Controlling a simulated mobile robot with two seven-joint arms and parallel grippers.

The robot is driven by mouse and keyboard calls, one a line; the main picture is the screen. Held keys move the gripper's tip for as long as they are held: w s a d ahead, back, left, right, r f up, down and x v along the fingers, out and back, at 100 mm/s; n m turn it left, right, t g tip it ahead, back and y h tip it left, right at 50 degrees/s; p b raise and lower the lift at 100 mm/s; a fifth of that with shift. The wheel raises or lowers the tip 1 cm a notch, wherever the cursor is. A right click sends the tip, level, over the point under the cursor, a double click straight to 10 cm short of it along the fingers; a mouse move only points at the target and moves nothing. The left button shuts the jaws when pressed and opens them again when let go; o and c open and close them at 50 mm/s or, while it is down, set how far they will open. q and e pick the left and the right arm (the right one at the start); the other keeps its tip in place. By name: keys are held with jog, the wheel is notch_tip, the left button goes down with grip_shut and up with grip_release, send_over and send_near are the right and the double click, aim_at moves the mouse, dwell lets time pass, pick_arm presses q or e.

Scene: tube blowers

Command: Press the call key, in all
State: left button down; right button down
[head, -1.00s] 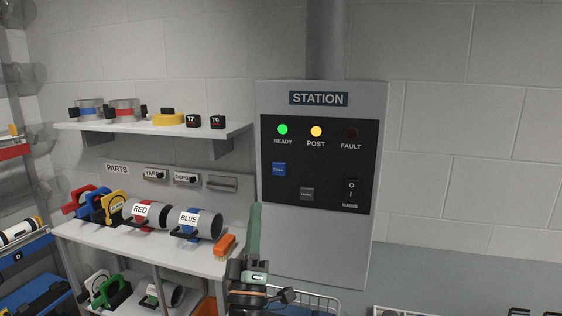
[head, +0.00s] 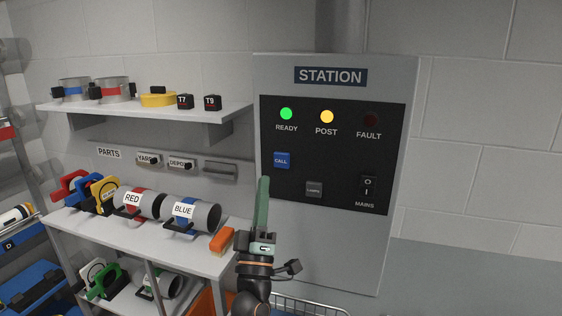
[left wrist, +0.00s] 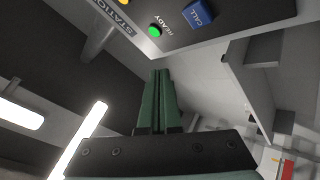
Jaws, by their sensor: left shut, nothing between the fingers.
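The blue call key (head: 282,160) sits at the left of the black panel on the grey station box (head: 335,250). It also shows at the top of the left wrist view (left wrist: 198,14). My left gripper (head: 263,182) is shut and empty, its green fingers pointing up just below and left of the call key. In the left wrist view its fingertips (left wrist: 161,74) are apart from the panel, with a gap to the key. My right gripper is not in view.
The panel also has a lit green READY lamp (head: 286,114), a lit yellow POST lamp (head: 327,117), a dark FAULT lamp (head: 370,120), a grey LAMPS key (head: 314,189) and a MAINS switch (head: 368,187). Shelves with tubes (head: 190,214) and an orange brush (head: 222,241) stand at left.

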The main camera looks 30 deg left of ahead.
aim_at(281, 161)
pick_arm(q)
jog(key=shift+w+a+b, duration=0.35)
jog(key=shift+w+b, duration=0.25)
jog(key=shift+w, duration=0.85)
jog(key=shift+w+a+b, duration=0.35)
jog(key=shift+w+b, duration=0.2)
jog(key=shift+w, duration=0.85)
jog(key=shift+w+a+b, duration=0.35)
jog(key=shift+w+b, duration=0.25)
jog(key=shift+w, duration=0.85)
jog(key=shift+w+a, duration=0.1)
jog(key=shift+w, duration=0.3)
